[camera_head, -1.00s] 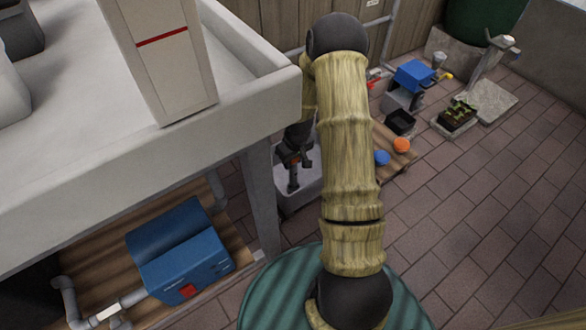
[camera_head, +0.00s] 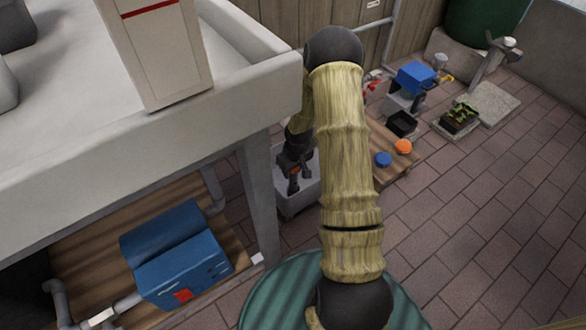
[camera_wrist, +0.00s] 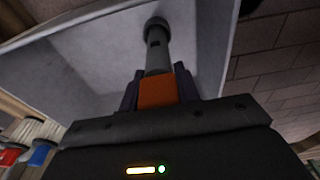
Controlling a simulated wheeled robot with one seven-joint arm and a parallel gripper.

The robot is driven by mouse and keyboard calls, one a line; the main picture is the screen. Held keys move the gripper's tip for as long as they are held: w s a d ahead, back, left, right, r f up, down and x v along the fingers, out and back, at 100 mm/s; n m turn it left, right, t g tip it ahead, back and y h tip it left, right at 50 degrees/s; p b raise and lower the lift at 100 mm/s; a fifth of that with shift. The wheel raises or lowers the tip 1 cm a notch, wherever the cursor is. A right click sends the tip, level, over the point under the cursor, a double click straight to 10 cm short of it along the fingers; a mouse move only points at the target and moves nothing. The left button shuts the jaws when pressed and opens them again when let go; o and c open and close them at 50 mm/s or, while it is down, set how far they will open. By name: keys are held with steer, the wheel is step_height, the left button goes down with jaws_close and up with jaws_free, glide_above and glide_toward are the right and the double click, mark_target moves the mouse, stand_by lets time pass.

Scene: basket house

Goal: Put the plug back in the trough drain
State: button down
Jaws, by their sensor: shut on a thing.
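My gripper (camera_head: 294,172) reaches down beside the large table's leg, into the grey trough (camera_head: 298,204) standing low behind it. In the wrist view my gripper (camera_wrist: 158,92) is shut on the orange part of a plug-like piece (camera_wrist: 157,60). Its grey shaft extends away from the fingers and ends in a dark ring near the trough's inner surface (camera_wrist: 95,62). The drain opening is not clearly visible. I cannot tell whether the shaft's end touches the trough or sits in a drain.
The table (camera_head: 230,105) with a tall white box (camera_head: 160,55) is close on the left. A blue box (camera_head: 175,255) sits on the wooden shelf below. Blue (camera_head: 383,159) and orange (camera_head: 403,147) round items lie right of my arm. Brick floor (camera_head: 470,240) is open at right.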

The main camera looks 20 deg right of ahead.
steer(key=c, duration=1)
jaws_free()
steer(key=r+p, duration=0.2)
steer(key=r, duration=0.2)
steer(key=s+r+p, duration=0.1)
steer(key=r+p, duration=0.2)
steer(key=r, duration=0.1)
steer(key=r+p, duration=0.2)
steer(key=r, duration=0.2)
steer(key=shift+s+d+r, duration=0.2)
steer(key=shift+s, duration=0.15)
